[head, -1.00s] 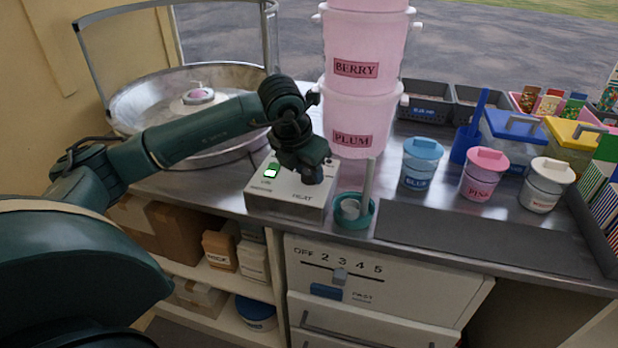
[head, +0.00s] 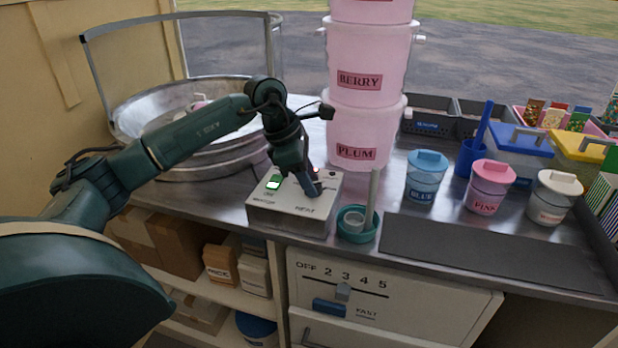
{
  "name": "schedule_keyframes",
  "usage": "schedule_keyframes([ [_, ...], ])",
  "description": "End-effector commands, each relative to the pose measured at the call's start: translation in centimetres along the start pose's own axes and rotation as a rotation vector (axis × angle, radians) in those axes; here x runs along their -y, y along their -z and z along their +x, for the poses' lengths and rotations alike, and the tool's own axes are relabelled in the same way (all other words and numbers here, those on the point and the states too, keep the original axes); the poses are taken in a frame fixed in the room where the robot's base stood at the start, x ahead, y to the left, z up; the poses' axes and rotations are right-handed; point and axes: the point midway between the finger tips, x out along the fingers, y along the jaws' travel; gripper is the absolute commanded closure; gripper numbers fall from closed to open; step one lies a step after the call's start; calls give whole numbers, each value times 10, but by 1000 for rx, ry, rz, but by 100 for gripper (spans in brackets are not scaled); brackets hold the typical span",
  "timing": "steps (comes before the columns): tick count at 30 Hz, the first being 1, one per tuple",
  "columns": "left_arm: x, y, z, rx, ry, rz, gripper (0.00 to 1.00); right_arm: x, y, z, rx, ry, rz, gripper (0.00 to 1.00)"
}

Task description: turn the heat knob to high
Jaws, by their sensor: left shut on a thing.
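The control box (head: 290,219) is a pale box on the metal counter, with a lit green switch (head: 273,183) at its left and a "HEAT" label at its front right. My left gripper (head: 312,190) reaches down onto the right part of the box top, above the "HEAT" label. It is shut on the heat knob, which is mostly hidden by the fingers, so its setting cannot be read. My right gripper is not in view.
The metal pan (head: 150,110) stands left behind the arm. Stacked pink tubs (head: 366,120) stand close behind the box. A teal cup (head: 352,236) with a stick is right beside it. Blue (head: 426,178), pink (head: 489,187) and white jars (head: 551,198) stand right. A dark mat (head: 480,256) lies bare in front.

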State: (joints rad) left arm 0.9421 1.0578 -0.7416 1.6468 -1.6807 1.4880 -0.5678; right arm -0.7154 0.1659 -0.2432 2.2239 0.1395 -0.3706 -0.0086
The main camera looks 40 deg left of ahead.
Motion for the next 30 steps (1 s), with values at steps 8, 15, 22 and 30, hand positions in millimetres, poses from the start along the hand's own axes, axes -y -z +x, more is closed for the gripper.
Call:
schedule_keyframes([
  [8, -2, 0, -1, 6, 55, 138, 89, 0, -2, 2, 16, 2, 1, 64],
  [15, -2, 0, 0, 9, 75, 190, 89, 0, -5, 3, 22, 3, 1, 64],
  [22, -2, 0, 0, 9, 79, 201, 89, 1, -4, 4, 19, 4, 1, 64],
  [30, -2, 0, 0, 9, 78, 200, 63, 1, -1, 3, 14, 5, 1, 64],
])
